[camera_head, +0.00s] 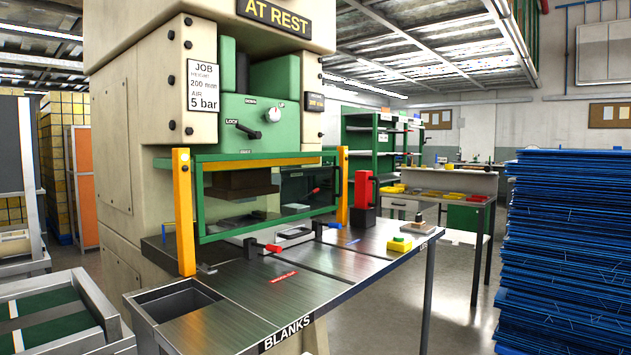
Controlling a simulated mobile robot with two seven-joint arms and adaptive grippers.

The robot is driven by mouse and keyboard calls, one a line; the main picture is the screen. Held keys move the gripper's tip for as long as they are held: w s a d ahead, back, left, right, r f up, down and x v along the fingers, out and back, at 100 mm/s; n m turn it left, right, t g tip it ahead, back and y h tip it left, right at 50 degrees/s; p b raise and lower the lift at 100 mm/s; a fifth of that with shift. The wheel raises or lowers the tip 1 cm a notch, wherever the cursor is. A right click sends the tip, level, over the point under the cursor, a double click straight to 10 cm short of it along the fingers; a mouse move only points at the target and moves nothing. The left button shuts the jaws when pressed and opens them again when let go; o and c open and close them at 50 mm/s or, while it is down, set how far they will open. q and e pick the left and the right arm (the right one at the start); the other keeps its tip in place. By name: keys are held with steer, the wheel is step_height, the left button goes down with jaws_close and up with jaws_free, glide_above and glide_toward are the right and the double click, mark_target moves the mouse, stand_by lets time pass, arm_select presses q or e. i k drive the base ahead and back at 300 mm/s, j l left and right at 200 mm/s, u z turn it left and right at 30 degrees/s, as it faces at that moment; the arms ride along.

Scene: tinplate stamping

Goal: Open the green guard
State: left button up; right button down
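The green guard (270,225) is a green rectangular frame with a clear panel, in the middle of the head view. It stands across the front of the press opening, between two yellow posts, the left post (184,212) and the right post (342,186). It looks lowered, with its bottom rail just above the metal table. The dark press tooling shows through the panel. The press (140,130) is cream with a green front, and its sign (275,14) reads "AT REST". Neither of my grippers shows in this view.
The metal table (235,290) in front carries red-tipped clamps (270,247), a red tool on a black base (364,195) and a yellow box with a green button (399,243). A tall blue stack (565,250) stands right. Open floor (455,290) lies between.

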mark_target(202, 238)
steer(key=l+u, duration=0.2)
steer(key=u, duration=0.15)
steer(key=i+l+u, duration=0.1)
steer(key=u, duration=0.25)
steer(key=l+u, duration=0.75)
steer(key=l, duration=0.65)
steer(key=l+u, duration=0.15)
steer(key=l, duration=1.05)
steer(key=l+u, duration=0.25)
steer(key=l, duration=0.3)
steer(key=l+u, duration=0.3)
steer(key=l, duration=0.25)
steer(key=k, duration=0.05)
